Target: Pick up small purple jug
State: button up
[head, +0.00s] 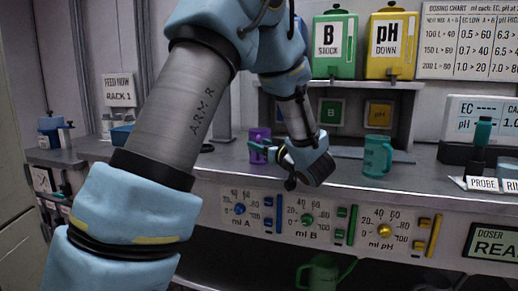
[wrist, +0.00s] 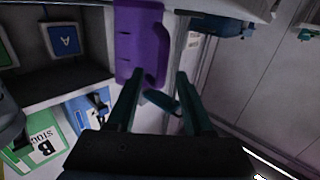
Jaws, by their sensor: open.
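The small purple jug (head: 257,134) stands on the counter left of my gripper in the head view, partly hidden behind its fingers. In the wrist view the purple jug (wrist: 137,42) appears at the top, just beyond the left fingertip, with its handle towards the right. My gripper (wrist: 159,74) is open, its two fingers apart. In the head view my gripper (head: 262,151) reaches left, close to the jug. I cannot tell whether the fingers touch it. A small dark teal piece lies between the fingers in the wrist view; I cannot tell what it is.
A teal jug (head: 376,157) stands on the counter to the right. A green jug (head: 322,273) sits below the counter. Green (head: 335,45) and yellow (head: 391,43) tanks are above. A probe stand (head: 481,150) is at the right. The dial panel fronts the counter.

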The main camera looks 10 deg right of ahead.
jog(key=shift+w, duration=0.1)
jog(key=shift+c, duration=0.3)
grip_shut()
dwell(1.0)
